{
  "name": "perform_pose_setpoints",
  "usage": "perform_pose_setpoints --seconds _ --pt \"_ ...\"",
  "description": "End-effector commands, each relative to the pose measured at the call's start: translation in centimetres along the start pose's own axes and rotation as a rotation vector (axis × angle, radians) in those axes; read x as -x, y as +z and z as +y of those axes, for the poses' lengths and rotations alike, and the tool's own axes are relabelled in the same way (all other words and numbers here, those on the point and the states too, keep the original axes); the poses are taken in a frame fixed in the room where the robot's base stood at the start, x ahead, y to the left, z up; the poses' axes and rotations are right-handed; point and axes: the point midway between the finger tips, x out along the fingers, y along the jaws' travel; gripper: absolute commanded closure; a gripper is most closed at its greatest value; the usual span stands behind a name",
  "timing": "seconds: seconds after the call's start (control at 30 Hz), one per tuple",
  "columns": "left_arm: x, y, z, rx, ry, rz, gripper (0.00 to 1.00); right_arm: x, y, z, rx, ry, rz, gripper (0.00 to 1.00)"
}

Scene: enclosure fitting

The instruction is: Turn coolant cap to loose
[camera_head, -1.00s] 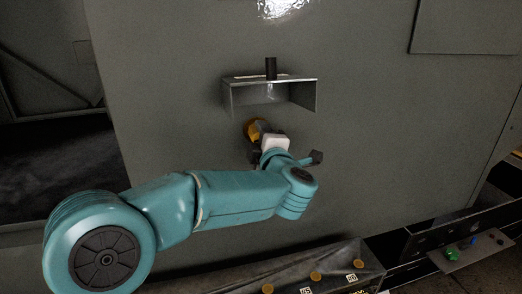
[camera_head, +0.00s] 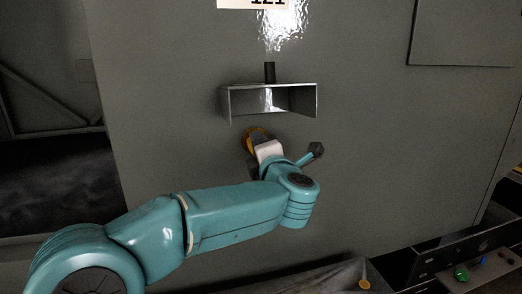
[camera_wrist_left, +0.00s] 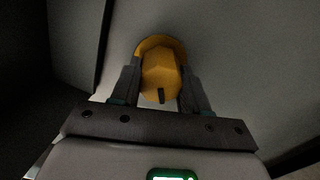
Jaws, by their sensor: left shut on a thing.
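The coolant cap is a yellow round cap (camera_wrist_left: 162,75) on the grey panel, with a dark mark near its lower edge in the left wrist view. In the head view the cap (camera_head: 254,136) shows only partly, behind my left gripper (camera_head: 259,152). In the left wrist view my left gripper (camera_wrist_left: 160,92) has its two dark fingers on either side of the cap, shut on it. The panel side of the cap is hidden. My right gripper is not in view.
A metal shelf bracket (camera_head: 268,87) with a dark upright cylinder (camera_head: 269,72) juts from the panel (camera_head: 400,130) above the cap. The panel right of the arm is clear.

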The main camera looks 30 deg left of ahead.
Motion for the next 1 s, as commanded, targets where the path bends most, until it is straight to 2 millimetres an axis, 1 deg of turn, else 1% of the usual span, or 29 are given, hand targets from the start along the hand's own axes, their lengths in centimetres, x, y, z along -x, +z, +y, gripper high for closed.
perform_pose_setpoints --seconds 0.03,0.23,0.27,0.3,0.33,0.6,0.67,0.73,0.77,0.87,1.0 --pt "-0.1 -0.4 -0.1 0.004 -0.003 0.014 0.86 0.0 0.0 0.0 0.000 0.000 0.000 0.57" --pt "-0.1 -0.5 -0.2 0.003 -0.005 0.015 0.86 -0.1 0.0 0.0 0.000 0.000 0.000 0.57" --pt "-0.1 -0.5 -0.2 0.003 -0.005 0.015 0.49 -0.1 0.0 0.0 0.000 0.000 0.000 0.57" --pt "-0.1 -0.5 -0.2 0.003 -0.004 0.015 0.36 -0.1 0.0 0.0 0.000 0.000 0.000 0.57" --pt "-0.1 -0.4 -0.2 0.002 -0.004 0.014 0.30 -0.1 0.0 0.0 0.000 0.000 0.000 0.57" --pt "0.0 -0.2 -0.2 0.000 -0.003 0.007 0.30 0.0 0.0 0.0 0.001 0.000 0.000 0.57" --pt "0.2 -0.2 -0.1 0.000 -0.003 0.006 0.30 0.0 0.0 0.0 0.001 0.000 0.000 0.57" --pt "0.9 -0.1 -0.1 0.000 -0.004 0.003 0.30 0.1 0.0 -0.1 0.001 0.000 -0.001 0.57" --pt "1.4 -0.1 -0.1 0.001 -0.004 0.003 0.30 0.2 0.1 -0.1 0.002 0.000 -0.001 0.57" --pt "3.5 0.0 0.0 -0.001 -0.004 0.001 0.30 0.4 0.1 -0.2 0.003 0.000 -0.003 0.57" --pt "7.3 0.1 0.0 -0.001 -0.004 0.000 0.30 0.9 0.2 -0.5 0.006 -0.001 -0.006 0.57"
